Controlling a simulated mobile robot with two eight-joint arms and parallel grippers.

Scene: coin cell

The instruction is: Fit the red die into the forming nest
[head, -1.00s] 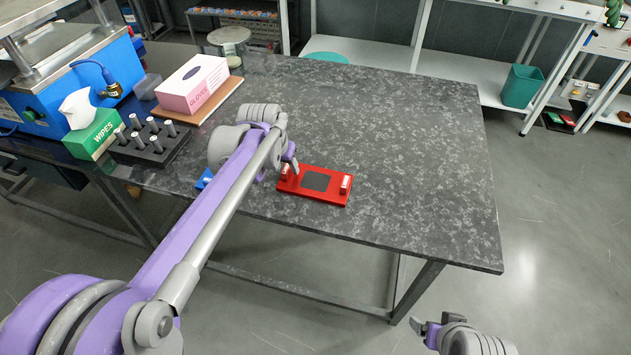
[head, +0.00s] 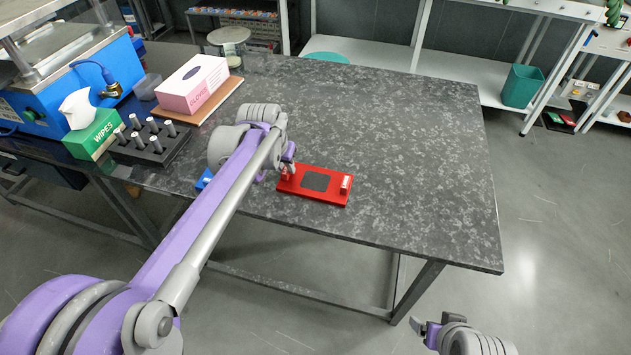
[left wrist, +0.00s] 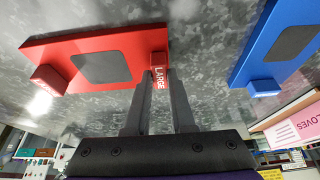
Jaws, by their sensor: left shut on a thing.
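The red die (head: 330,199) is a flat red plate with a dark square in its middle and a raised red block at each end. It lies on the speckled table near the front edge. My left gripper (head: 289,170) is shut on its left end block, which reads LARGE in the left wrist view (left wrist: 159,74). In that view the fingers stand on both sides of the block, and the plate (left wrist: 50,50) with its other block is clear of them. My right gripper (head: 428,327) is off the table at the bottom; its opening is unclear. I cannot make out the forming nest.
A blue die (left wrist: 262,50) lies beside the red one, mostly hidden by my left arm in the head view. A black rack of pegs (head: 150,147), wipes box (head: 93,135), glove box (head: 193,86) and blue machine (head: 62,95) stand left. The table's right side is clear.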

